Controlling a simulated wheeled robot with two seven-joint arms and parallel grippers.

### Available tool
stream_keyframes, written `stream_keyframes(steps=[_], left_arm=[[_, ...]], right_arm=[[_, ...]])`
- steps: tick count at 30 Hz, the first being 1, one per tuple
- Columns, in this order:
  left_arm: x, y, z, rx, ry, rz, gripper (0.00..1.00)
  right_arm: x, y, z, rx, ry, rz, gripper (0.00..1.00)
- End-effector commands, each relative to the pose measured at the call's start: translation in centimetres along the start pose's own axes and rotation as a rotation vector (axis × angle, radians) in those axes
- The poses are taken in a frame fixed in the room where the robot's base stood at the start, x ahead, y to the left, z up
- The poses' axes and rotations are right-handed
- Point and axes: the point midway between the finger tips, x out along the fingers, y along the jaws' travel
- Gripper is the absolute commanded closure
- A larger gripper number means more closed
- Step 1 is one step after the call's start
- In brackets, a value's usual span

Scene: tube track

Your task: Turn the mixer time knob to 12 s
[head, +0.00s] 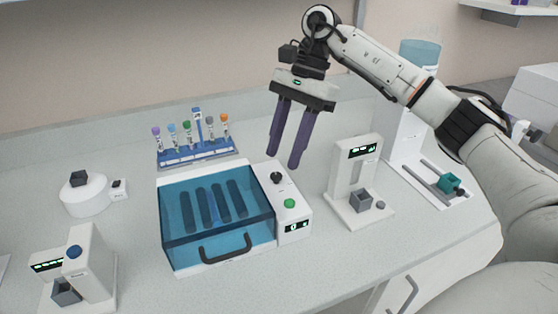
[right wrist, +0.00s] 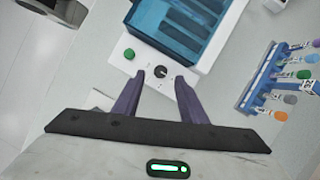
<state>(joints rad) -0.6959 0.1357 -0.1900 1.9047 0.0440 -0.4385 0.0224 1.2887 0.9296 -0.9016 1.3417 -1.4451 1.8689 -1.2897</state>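The mixer (head: 166,249) is a white box with a blue see-through lid and a dark handle. Its control panel on the right side carries a black knob (head: 277,178), a green button (head: 289,203) and a small display (head: 297,226) whose digits are too small to read surely. My right gripper (head: 284,163) points down above the knob, its two purple fingers apart and empty. In the right wrist view the knob (right wrist: 162,72) shows between the fingertips (right wrist: 160,76), with a gap to it. My left gripper is not in view.
A blue rack (head: 197,156) with several capped tubes stands behind the mixer. A white device with a display (head: 357,170) stands to its right, another (head: 80,270) at front left, and a round white device (head: 84,195) at left. The bench is clear in front of the mixer.

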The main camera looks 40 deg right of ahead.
Motion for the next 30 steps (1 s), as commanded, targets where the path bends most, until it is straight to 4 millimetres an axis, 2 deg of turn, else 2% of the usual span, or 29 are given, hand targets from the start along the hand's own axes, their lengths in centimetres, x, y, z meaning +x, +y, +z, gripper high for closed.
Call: stream_keyframes(steps=[3,7,17,18,20,24,25,30], left_arm=[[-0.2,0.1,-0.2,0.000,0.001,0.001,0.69],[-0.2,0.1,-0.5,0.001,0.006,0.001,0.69],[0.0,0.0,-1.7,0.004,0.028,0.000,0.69],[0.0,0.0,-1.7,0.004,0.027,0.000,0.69],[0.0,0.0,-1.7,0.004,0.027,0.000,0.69],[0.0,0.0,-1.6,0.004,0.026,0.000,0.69],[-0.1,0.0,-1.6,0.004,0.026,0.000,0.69],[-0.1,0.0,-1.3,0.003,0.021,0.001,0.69]], right_arm=[[1.8,0.1,0.0,0.001,0.000,0.003,0.62],[3.0,0.1,0.0,0.001,0.000,0.001,0.62],[3.6,0.0,0.0,0.000,0.000,-0.001,0.62],[3.6,0.0,0.0,0.000,0.000,-0.001,0.63],[3.6,0.0,0.0,0.000,0.000,-0.001,0.73],[3.6,0.0,0.0,0.000,0.000,-0.001,0.97],[3.6,0.0,0.0,0.000,0.000,-0.001,1.00],[3.6,0.0,0.0,0.005,0.000,-0.003,1.00]])
